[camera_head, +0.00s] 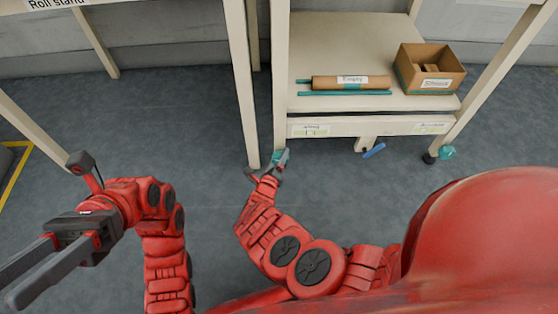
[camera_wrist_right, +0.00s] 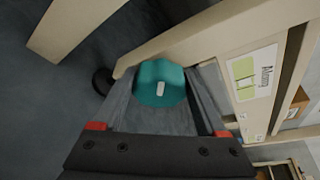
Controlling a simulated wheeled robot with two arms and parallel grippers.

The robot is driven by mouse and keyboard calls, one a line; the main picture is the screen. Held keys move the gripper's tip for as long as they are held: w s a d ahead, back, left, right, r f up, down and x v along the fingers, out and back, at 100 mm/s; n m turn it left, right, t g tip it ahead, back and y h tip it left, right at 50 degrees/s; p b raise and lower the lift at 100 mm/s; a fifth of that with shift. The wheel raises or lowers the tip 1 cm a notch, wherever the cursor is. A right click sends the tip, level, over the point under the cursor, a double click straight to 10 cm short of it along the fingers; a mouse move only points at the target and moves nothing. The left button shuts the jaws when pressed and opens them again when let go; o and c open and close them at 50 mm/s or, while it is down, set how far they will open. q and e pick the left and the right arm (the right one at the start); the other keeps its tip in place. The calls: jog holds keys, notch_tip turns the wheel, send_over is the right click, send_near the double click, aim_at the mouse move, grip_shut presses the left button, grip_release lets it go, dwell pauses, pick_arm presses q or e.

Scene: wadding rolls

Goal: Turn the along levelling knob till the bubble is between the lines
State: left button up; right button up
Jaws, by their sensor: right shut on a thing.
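The along levelling knob is teal with a white mark (camera_wrist_right: 160,83), at the foot of the bench's left leg. My right gripper (camera_head: 277,163) is at this knob, and its fingers are shut on the knob's two sides in the right wrist view (camera_wrist_right: 158,100). The along label with its yellow-green level (camera_head: 311,129) is on the bench's front rail and also shows in the right wrist view (camera_wrist_right: 246,80). The bubble and lines are too small to tell. My left gripper (camera_head: 25,275) is open and empty, away from the bench at the left.
A second teal knob (camera_head: 447,153) is at the right leg, below the across label (camera_head: 432,127). A brown roll (camera_head: 350,82), a teal bar (camera_head: 345,93) and a cardboard box (camera_head: 430,68) are on the shelf (camera_head: 330,48). A blue handle (camera_head: 374,151) hangs under the rail.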

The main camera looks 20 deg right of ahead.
pick_arm(q)
jog(key=shift+s+a+f+m+t+y+b, duration=0.15)
jog(key=shift+s+a+m+t+y, duration=0.3)
jog(key=shift+s+a+t, duration=0.4)
jog(key=shift+s+a+f+m+t+y+b, duration=0.15)
jog(key=shift+s+a+m+t+y, duration=0.35)
jog(key=shift+s+t, duration=0.4)
pick_arm(e)
jog(key=shift+n+h, duration=0.3)
pick_arm(q)
jog(key=shift+w+r, duration=0.1)
jog(key=shift+w, duration=0.05)
pick_arm(e)
jog(key=o, duration=1.3)
